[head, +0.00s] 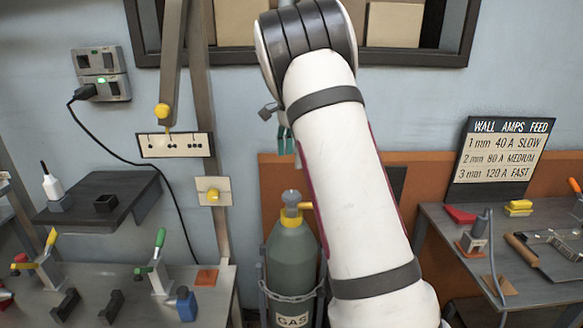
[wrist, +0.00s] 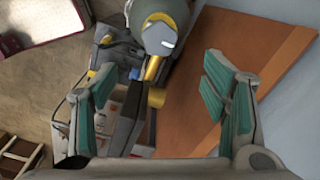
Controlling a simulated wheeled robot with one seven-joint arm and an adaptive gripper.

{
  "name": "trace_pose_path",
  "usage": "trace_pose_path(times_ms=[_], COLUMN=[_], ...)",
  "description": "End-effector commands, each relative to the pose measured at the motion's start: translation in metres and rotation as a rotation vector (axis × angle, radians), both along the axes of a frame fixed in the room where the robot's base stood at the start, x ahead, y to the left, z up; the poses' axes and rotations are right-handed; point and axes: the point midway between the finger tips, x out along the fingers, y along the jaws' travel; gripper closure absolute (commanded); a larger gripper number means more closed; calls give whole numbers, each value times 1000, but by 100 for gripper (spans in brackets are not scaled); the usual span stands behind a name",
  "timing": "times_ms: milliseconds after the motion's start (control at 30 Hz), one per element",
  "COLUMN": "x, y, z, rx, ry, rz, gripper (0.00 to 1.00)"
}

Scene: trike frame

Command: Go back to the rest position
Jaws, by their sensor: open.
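My gripper (wrist: 165,110) shows in the wrist view with its two green-padded fingers wide apart and nothing between the pads. In the head view my white arm rises through the middle and hides most of the gripper; only a bit of green pad shows at the arm's left edge. A grey-green gas cylinder (head: 293,255) with a yellow valve stands in a chained holder just left of my arm. In the wrist view a grey-green rounded thing with yellow fittings (wrist: 155,70) lies beyond the fingers; I cannot tell if it is the cylinder.
A left bench (head: 215,290) holds clamps and a blue bottle. A dark shelf (head: 125,185) carries a white bottle. A right bench (head: 435,215) holds tools below a settings sign (head: 500,155). A dark-framed wall shelf (head: 225,55) with boxes is behind my arm. An orange panel (head: 270,180) lines the wall.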

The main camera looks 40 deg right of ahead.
Motion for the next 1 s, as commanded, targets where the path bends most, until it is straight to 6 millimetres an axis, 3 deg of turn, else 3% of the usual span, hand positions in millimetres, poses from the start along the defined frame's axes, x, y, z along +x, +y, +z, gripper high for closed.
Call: trace_pose_path(times_ms=[667,867,1000], x=[-1,-25,-62], y=[1,24,59], z=[7,38,73], rx=[1,20,36], ry=[-1,-42,-95], rz=[4,118,302], gripper=[32,32,32])
